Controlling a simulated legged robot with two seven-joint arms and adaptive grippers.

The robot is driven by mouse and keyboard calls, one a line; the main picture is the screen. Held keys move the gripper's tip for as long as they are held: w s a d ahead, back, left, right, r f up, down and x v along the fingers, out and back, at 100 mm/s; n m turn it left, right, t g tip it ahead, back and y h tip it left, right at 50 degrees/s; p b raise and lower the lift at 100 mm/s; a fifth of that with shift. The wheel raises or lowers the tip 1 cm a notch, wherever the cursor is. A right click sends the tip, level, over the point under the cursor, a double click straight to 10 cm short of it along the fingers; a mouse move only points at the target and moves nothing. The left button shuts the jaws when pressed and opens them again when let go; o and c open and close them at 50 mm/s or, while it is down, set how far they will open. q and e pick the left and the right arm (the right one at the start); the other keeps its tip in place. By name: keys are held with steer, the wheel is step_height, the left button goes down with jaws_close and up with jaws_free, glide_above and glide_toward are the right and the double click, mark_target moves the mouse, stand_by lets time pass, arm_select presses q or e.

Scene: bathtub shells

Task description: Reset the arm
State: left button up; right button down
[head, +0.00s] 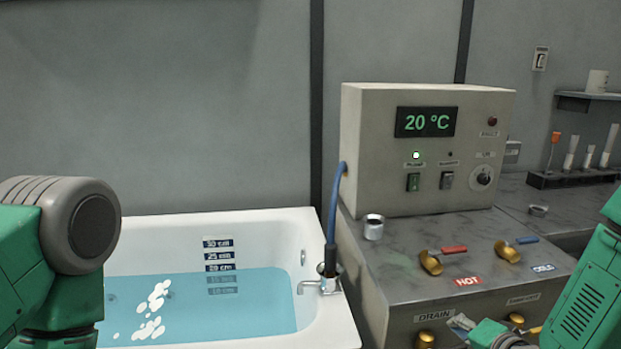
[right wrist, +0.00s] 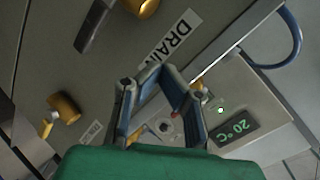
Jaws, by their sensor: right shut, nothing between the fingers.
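My right arm (head: 585,290), green and grey, comes in at the lower right of the head view, in front of the control bench. My right gripper (right wrist: 150,76) shows in the right wrist view with its blue-grey fingers shut and nothing between them. It is in front of the bench face near the DRAIN label (right wrist: 172,40); I cannot tell the exact gap. In the head view only a small part of it shows at the bottom edge. My left arm (head: 60,250) stands at the left edge; its gripper is out of view.
A white bathtub (head: 285,235) holds blue water with white patches. Right of it stands a bench (head: 400,275) with brass HOT (head: 431,263) and COLD (head: 507,251) taps. A control box (head: 370,150) reads 20 °C, with a lit green lamp. A tube rack (head: 570,180) stands far right.

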steer(key=s+a+f+n+g+h, duration=0.15)
steer(key=s+f+n+g, duration=0.4)
steer(key=s+f, duration=0.85)
steer(key=s+f+n+g, duration=0.2)
steer(key=s+n+g, duration=0.3)
steer(key=s, duration=1.4)
steer(key=shift+s+f+g+h, duration=0.15)
steer(key=shift+s+g+h, duration=0.3)
steer(key=shift+g, duration=0.2)
steer(key=shift+w+n, duration=0.15)
steer(key=shift+n, duration=0.1)
